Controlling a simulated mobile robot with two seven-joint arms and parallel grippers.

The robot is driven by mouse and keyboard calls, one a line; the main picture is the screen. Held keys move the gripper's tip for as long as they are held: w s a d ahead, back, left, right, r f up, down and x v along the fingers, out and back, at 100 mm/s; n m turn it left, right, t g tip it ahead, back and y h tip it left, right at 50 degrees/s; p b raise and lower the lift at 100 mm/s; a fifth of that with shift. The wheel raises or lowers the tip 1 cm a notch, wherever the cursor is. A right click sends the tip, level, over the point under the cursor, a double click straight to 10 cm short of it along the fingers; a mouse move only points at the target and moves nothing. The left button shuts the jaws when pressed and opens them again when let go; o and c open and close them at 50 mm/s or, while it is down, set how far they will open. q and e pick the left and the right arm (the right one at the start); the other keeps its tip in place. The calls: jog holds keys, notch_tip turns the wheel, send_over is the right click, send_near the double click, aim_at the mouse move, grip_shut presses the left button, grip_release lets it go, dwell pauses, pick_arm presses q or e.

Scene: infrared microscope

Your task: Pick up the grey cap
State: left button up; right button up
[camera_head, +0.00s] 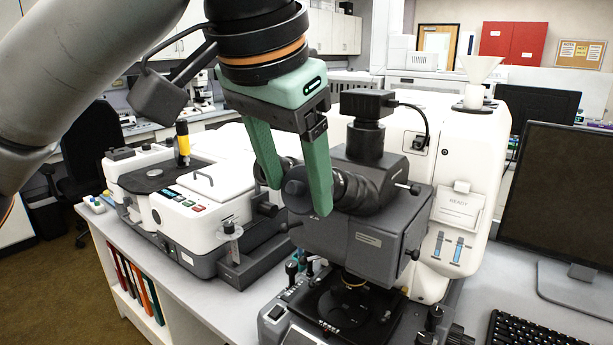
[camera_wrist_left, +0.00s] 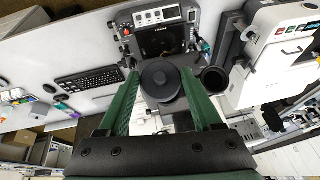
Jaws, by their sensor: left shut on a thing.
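The grey cap (camera_head: 295,188) is a dark round piece at the eyepiece end of the microscope (camera_head: 365,232). In the left wrist view the cap (camera_wrist_left: 160,80) shows as a dark disc with a small raised centre. My left gripper (camera_head: 297,198) reaches down from above with its two green fingers on either side of the cap, shut on it. In the left wrist view the gripper (camera_wrist_left: 160,75) has a finger on each side of the disc. Whether the cap still touches the eyepiece behind it cannot be told. My right gripper is not in view.
A second eyepiece (camera_wrist_left: 214,79) with an open dark ring is just right of the right finger in the wrist view. A white instrument (camera_head: 205,205) stands left on the bench. A monitor (camera_head: 560,190) and keyboard (camera_head: 535,332) are at the right.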

pick_arm(q)
jog(key=s+a+b, duration=0.1)
jog(key=s+a, duration=0.2)
jog(key=s, duration=0.4)
jog(key=s+a, duration=0.2)
jog(key=s, duration=0.5)
jog(key=shift+s+a+r+b, duration=0.15)
jog(key=shift+a+b, duration=0.2)
jog(key=shift+a, duration=0.05)
jog(key=shift+s+a+r+p, duration=0.45)
jog(key=shift+s+a+p, duration=0.1)
jog(key=shift+s, duration=0.25)
jog(key=shift+s+a+r+p, duration=0.25)
jog(key=shift+s+a, duration=0.1)
jog(key=shift+s, duration=0.1)
jog(key=shift+s+a+r+p, duration=0.2)
jog(key=shift+s+a+r, duration=0.1)
jog(key=shift+s, duration=0.15)
jog(key=shift+f, duration=0.1)
